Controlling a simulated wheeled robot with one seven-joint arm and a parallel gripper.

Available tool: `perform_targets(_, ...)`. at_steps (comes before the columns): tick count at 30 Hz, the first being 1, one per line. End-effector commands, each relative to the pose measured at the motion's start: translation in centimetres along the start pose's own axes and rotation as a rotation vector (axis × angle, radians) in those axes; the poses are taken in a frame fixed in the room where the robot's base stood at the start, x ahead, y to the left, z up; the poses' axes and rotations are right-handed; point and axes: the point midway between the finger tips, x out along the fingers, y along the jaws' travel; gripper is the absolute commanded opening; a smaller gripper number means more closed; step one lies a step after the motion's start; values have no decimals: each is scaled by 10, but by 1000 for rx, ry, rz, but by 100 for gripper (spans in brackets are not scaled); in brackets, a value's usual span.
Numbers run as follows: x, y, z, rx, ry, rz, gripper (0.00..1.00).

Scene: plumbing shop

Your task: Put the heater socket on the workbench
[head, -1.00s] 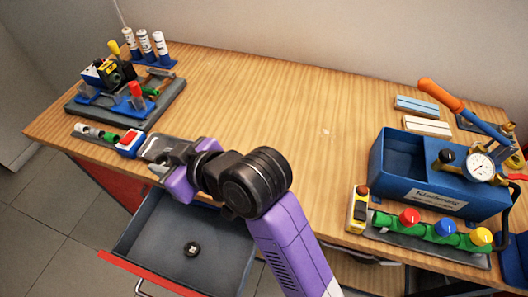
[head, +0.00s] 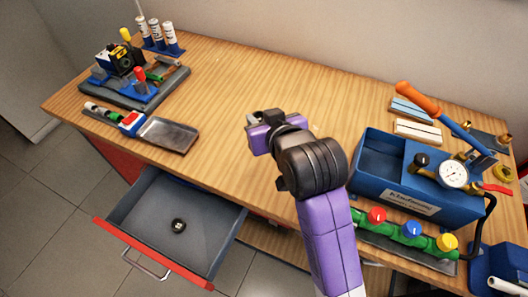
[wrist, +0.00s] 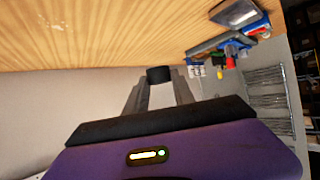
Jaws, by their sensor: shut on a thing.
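My gripper (head: 258,120) is over the middle of the wooden workbench (head: 225,85) in the head view. In the wrist view, its two grey fingers (wrist: 160,96) are shut on a short black cylinder, which I take for the heater socket (wrist: 159,74). The socket is at the fingertips, with the bench top beyond it. I cannot tell whether it touches the wood. In the head view the fingers and socket are mostly hidden by my wrist. Another small black round part (head: 179,226) lies in the open drawer.
The grey drawer (head: 215,222) stands open below the front edge. A dark tray (head: 168,136) and a tool stand (head: 165,92) are at the left. A blue pump box (head: 405,205) and a valve manifold (head: 395,242) are at the right. The bench middle is clear.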

Motion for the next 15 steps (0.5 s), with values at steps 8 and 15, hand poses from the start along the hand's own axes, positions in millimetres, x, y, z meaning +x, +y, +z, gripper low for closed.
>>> perform_targets(8,32,-1,61,-1,-4,-2,0)
perform_targets(15,48,-1,88,-1,0,-2,0)
